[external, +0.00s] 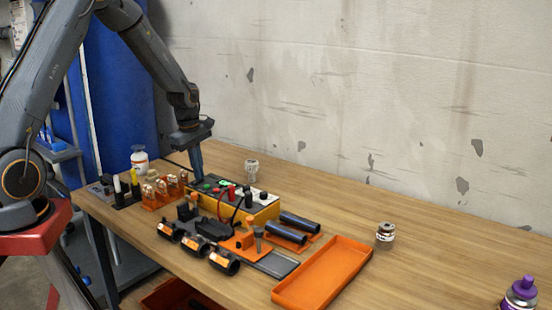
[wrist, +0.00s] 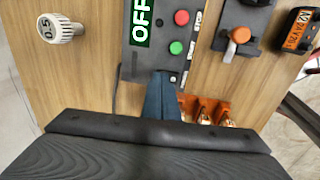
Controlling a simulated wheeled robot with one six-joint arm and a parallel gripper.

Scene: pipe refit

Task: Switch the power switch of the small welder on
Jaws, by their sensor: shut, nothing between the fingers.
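The small welder is a yellow box with a dark top panel (external: 262,209), standing on the wooden table in the external view. In the wrist view its panel (wrist: 155,64) carries a green sign reading OFF (wrist: 141,22), a red button (wrist: 181,17) and a green button (wrist: 175,47). My gripper (external: 198,180) points down at the left end of the panel with its blue fingers together. In the wrist view the gripper's fingertips (wrist: 161,74) cover the panel's near end. I cannot make out the power switch; the fingers may hide it. I cannot tell whether they touch the panel.
Orange holders with copper-coloured fittings (external: 163,190) stand close beside the welder. Black pipe parts (external: 224,262) and an orange tray (external: 322,273) lie in front. A white knob marked 0.5 (wrist: 58,30) stands behind the welder. The table's right part is mostly clear.

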